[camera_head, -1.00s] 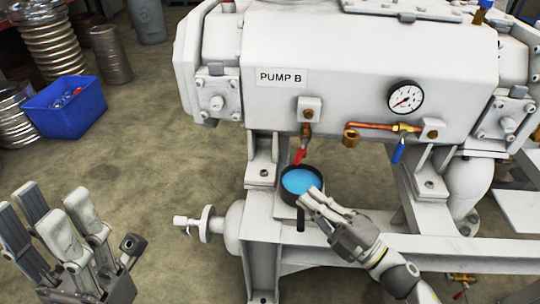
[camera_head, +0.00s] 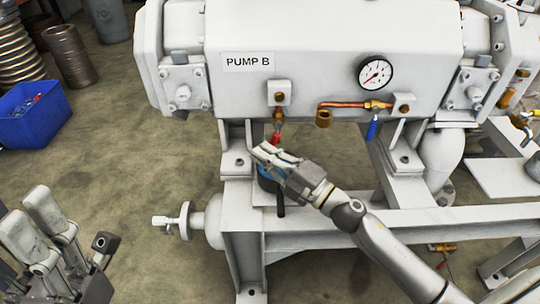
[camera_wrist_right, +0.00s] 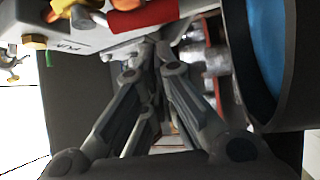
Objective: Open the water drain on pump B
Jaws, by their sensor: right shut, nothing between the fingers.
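Pump B (camera_head: 330,45) is a large white machine with a "PUMP B" label. Its drain valve with a red handle (camera_head: 276,139) hangs under a brass fitting below the label; the handle also shows in the right wrist view (camera_wrist_right: 145,17). My right gripper (camera_head: 258,152) is shut and empty, its tips just below and left of the handle; I cannot tell whether they touch. A dark cup with blue inside (camera_head: 265,180) is mostly hidden behind this gripper; its blue interior shows in the wrist view (camera_wrist_right: 268,45). My left gripper (camera_head: 22,228) is open and empty, partly out of frame.
A blue-handled valve (camera_head: 372,130) and a copper pipe (camera_head: 345,105) sit right of the red handle, below a gauge (camera_head: 375,73). The white frame (camera_head: 400,222) runs below. A blue bin (camera_head: 30,115) stands on the floor at left.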

